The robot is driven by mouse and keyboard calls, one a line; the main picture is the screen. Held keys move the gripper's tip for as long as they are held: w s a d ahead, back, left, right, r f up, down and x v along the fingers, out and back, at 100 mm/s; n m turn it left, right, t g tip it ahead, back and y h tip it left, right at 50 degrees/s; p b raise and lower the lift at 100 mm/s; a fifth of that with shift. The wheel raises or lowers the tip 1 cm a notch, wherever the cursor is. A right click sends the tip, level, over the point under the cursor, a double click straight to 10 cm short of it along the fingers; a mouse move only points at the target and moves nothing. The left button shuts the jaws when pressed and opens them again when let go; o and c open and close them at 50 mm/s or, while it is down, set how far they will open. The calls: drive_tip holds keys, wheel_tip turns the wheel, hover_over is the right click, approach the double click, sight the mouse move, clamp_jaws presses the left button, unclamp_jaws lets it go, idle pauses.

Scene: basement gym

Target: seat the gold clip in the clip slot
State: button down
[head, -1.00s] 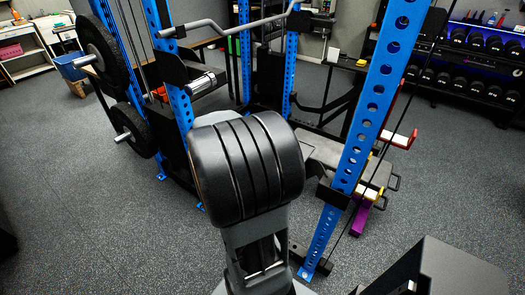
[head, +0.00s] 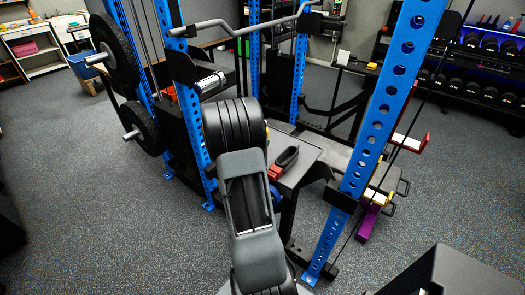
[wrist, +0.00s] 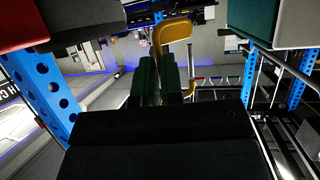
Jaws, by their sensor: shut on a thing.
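The gold clip (wrist: 172,32) shows in the wrist view as a bent, hook-like piece with a long side hanging down on the right. In the head view my arm hides the gripper and the clip. I cannot make out the clip slot for certain in either view.
A grey-topped table (head: 306,160) stands right of my arm, bearing a dark open-topped holder (head: 286,156) and a red block (head: 272,173). Blue rack posts (head: 375,125) and weight plates (head: 140,128) stand close by. Open floor (head: 85,190) lies left.

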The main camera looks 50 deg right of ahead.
drive_tip(key=shift+w+d+f, duration=0.2)
drive_tip(key=shift+f, duration=0.25)
drive_tip(key=shift+w+d+f, duration=0.15)
drive_tip(key=shift+f, duration=1.5)
drive_tip(key=shift+f, duration=0.15)
drive_tip(key=c, duration=1.3)
unclamp_jaws()
drive_tip(key=shift+o, duration=0.2)
